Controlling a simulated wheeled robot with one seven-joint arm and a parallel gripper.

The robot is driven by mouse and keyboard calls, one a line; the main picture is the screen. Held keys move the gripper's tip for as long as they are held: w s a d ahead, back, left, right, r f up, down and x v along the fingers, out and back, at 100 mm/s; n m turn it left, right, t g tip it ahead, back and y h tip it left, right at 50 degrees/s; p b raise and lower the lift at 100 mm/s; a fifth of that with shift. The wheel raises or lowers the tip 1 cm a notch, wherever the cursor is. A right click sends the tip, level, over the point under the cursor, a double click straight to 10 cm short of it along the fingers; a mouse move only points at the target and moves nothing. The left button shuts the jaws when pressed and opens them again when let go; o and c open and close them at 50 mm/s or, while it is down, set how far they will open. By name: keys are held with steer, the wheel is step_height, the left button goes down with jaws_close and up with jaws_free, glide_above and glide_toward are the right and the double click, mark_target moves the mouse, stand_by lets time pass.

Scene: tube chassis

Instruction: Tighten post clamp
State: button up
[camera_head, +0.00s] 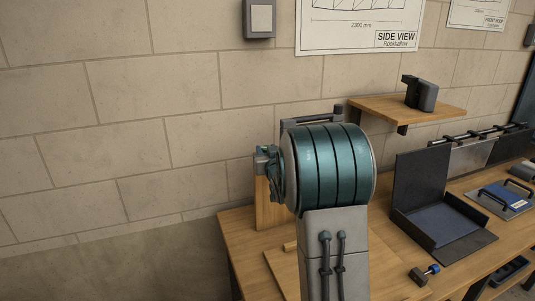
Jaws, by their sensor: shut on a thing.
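My arm, with a large teal drum-shaped joint, fills the middle of the view and hides much of what is behind it. My gripper (266,162) shows small and partly hidden at the left of that joint. It is shut on a small grey part, which seems to belong to the post clamp (260,156). The fingers are too small to make out, and I cannot tell how tight the clamp is. A dark grey bar (311,118) shows above and behind the joint. A wooden upright (266,207) stands below the gripper.
The wooden bench (238,236) runs along the stone wall. To the right are an open black bin (442,222), a small dark tool with a blue knob (425,274) and a blue plate with black handles (502,198). A wooden shelf (452,113) holds a dark block (421,94).

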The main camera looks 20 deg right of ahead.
steer(key=shift+f+m+h+b, duration=0.15)
steer(key=shift+m+h+b, duration=0.15)
steer(key=shift+h+b, duration=0.45)
steer(key=shift+r+m+b, duration=0.2)
steer(key=shift+m+b, duration=0.1)
steer(key=shift+b, duration=0.15)
steer(key=o, duration=0.7)
steer(key=b+v, duration=0.3)
steer(key=v, duration=1)
steer(key=shift+s+a, duration=0.25)
steer(key=shift+s, duration=0.15)
